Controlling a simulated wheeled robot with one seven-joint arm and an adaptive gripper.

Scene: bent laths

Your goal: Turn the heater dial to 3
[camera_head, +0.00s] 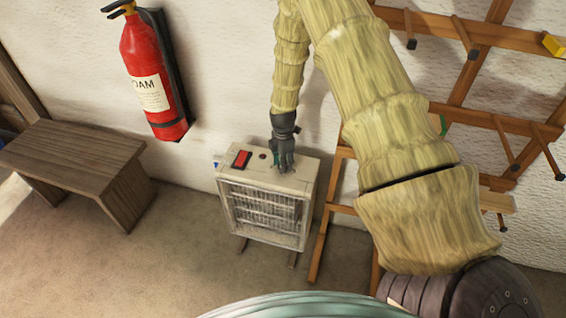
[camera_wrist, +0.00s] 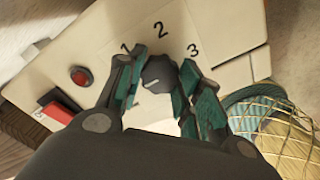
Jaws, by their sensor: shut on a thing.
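The cream heater (camera_head: 267,212) stands on the floor against the wall. In the wrist view its top panel shows a dark round dial (camera_wrist: 158,72) with the numbers 1, 2 and 3 printed around its far side. A short pale mark on the dial points to the lower left, off the numbers; its exact setting is hard to tell. My gripper (camera_wrist: 160,82) has its green-padded fingers on either side of the dial, shut on it, with 1 by the left finger and 3 by the right. In the head view my gripper (camera_head: 284,166) reaches down onto the heater top and hides the dial.
A red rocker switch (camera_head: 241,159) and a small red lamp (camera_wrist: 81,76) sit left of the dial. A red extinguisher (camera_head: 152,80) hangs on the wall, above and right of a wooden bench (camera_head: 75,155). Wooden lath racks (camera_head: 470,60) stand at right. Open floor lies before the heater.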

